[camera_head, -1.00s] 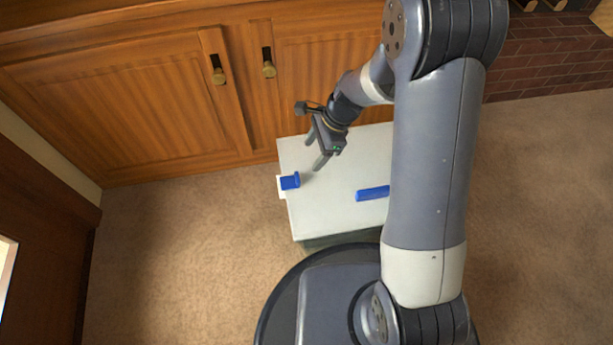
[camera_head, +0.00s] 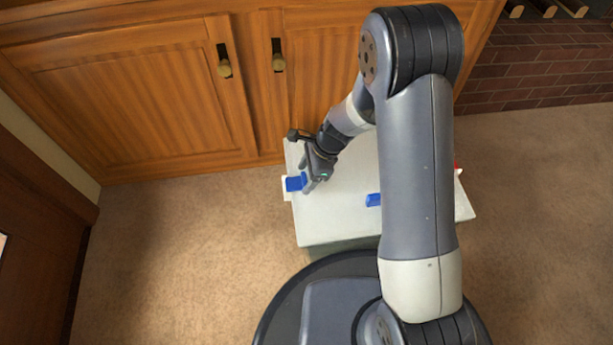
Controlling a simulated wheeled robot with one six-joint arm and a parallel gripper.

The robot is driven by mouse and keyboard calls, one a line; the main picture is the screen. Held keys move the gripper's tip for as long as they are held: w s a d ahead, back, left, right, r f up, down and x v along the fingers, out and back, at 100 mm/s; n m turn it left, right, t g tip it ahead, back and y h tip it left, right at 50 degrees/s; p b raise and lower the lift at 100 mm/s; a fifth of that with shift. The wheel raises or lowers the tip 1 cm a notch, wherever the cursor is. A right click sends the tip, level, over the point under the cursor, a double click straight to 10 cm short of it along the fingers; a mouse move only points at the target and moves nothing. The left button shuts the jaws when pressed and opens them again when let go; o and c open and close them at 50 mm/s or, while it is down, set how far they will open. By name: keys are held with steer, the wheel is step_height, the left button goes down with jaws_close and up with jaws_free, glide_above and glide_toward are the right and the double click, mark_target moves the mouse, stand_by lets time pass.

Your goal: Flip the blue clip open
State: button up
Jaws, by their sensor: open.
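The blue clip (camera_head: 294,184) sits at the left edge of a pale box lid (camera_head: 335,225), on a white base piece. My gripper (camera_head: 309,184) is open, with its fingers at the right end of the clip. I cannot tell whether the fingers touch it. The gripper partly covers the clip's right end.
Wooden cabinet doors (camera_head: 140,100) with brass knobs stand right behind the box. A small red piece (camera_head: 457,165) shows at the box's right edge. Carpet (camera_head: 190,250) is clear to the left. My arm hides part of the lid.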

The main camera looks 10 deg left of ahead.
steer(key=shift+c, duration=0.2)
steer(key=c, duration=0.9)
steer(key=shift+c, duration=0.2)
